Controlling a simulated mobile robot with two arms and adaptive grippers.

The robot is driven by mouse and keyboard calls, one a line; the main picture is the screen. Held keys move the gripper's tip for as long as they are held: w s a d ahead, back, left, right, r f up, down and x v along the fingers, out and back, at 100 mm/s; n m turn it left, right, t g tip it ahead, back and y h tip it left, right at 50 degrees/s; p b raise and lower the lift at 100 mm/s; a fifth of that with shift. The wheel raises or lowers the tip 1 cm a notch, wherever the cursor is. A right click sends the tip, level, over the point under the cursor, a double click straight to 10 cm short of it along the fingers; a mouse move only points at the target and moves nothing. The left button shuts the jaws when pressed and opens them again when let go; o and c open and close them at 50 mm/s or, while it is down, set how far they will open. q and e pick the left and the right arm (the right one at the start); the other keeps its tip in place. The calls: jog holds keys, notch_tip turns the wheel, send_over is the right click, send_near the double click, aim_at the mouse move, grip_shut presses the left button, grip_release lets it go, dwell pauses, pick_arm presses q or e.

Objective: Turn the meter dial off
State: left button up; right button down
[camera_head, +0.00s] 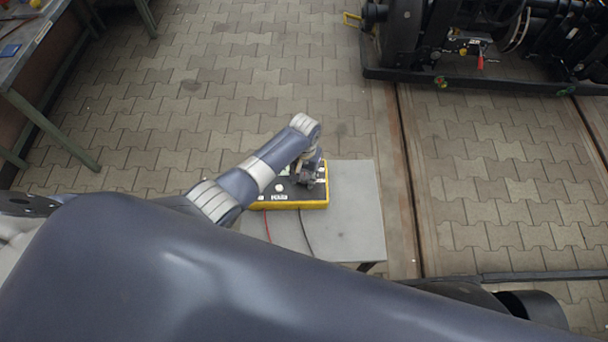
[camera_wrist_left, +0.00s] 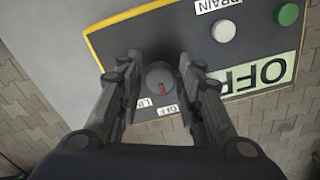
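The meter (camera_head: 290,203) is a box with a yellow edge and dark top on a small grey table; my left arm reaches over it. In the left wrist view the dark panel (camera_wrist_left: 238,50) shows a round grey dial (camera_wrist_left: 160,80) with a red mark. Small labels sit beside the dial; one appears to read OFF (camera_wrist_left: 168,110). My left gripper (camera_wrist_left: 158,68) is open, its two fingers on either side of the dial; I cannot tell whether they touch it. In the head view the left gripper (camera_head: 311,178) is over the panel's right part, hiding the dial. My right gripper is not in view.
The grey table (camera_head: 358,215) has free room right of the meter. A red cable (camera_head: 267,226) and a black cable (camera_head: 304,232) hang from its front. White and green buttons (camera_wrist_left: 287,14) are on the panel. A bogie (camera_head: 480,40) stands at the back right, a workbench (camera_head: 30,50) at the left.

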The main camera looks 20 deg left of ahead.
aim_at(304, 178)
pick_arm(q)
jog(key=shift+r, duration=0.1)
dwell(0.3)
notch_tip(304, 178, up, 12)
dwell(0.5)
dwell(0.5)
